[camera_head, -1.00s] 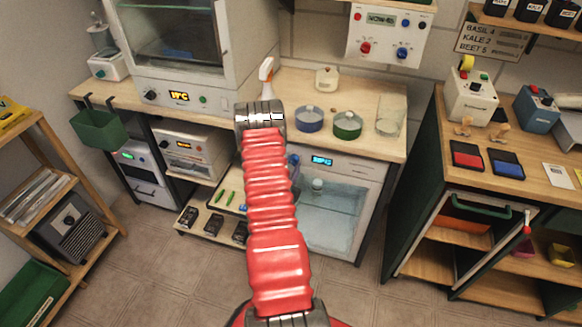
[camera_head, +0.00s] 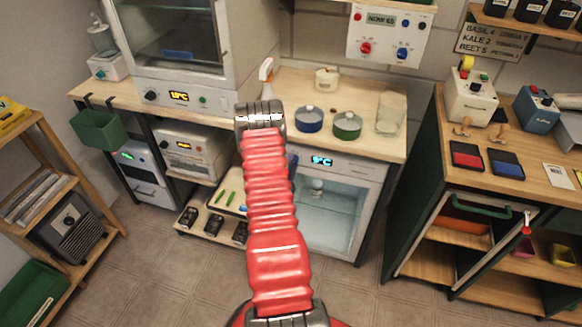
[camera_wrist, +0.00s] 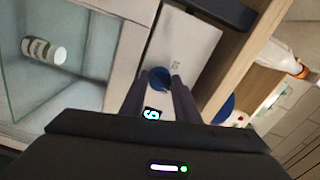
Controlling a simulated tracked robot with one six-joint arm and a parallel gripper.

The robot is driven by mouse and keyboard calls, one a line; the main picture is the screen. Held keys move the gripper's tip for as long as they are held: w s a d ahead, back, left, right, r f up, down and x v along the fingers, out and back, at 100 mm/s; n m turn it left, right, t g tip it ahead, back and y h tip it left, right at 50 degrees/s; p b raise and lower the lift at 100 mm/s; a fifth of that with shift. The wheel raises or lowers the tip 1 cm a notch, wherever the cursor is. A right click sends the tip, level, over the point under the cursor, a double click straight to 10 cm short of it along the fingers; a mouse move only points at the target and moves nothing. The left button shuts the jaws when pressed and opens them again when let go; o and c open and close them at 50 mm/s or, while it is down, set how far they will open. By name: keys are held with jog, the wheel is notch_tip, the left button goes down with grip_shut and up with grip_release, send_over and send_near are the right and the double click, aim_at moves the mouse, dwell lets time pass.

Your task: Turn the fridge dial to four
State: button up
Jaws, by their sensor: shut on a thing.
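The fridge (camera_head: 375,172) stands under the middle bench, with a glass front and a lit display (camera_head: 321,161) that seems to read 9 °C. In the wrist view its blue dial (camera_wrist: 158,75) sits on a pale panel between the two dark fingers of my gripper (camera_wrist: 158,84). My gripper is shut on the dial. The display also shows in the wrist view (camera_wrist: 152,114), turned sideways and partly cut off by my gripper. In the head view my red arm hides the gripper and most of the dial area.
The wooden bench top (camera_head: 370,100) runs above the fridge, holding a blue dish (camera_head: 309,120), a green dish (camera_head: 347,125) and a spray bottle (camera_head: 265,80). A bottle (camera_wrist: 45,52) shows behind the fridge glass.

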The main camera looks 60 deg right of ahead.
jog(key=shift+s+f+m, duration=0.1)
jog(key=shift+s+m, duration=0.2)
jog(key=shift+m, duration=0.1)
jog(key=o, duration=1)
jog(key=shift+w, duration=0.2)
jog(key=shift+o, duration=0.2)
jog(key=s+a, duration=0.2)
jog(key=a, duration=1.1)
jog(key=shift+a, duration=0.3)
jog(key=shift+s, duration=0.1)
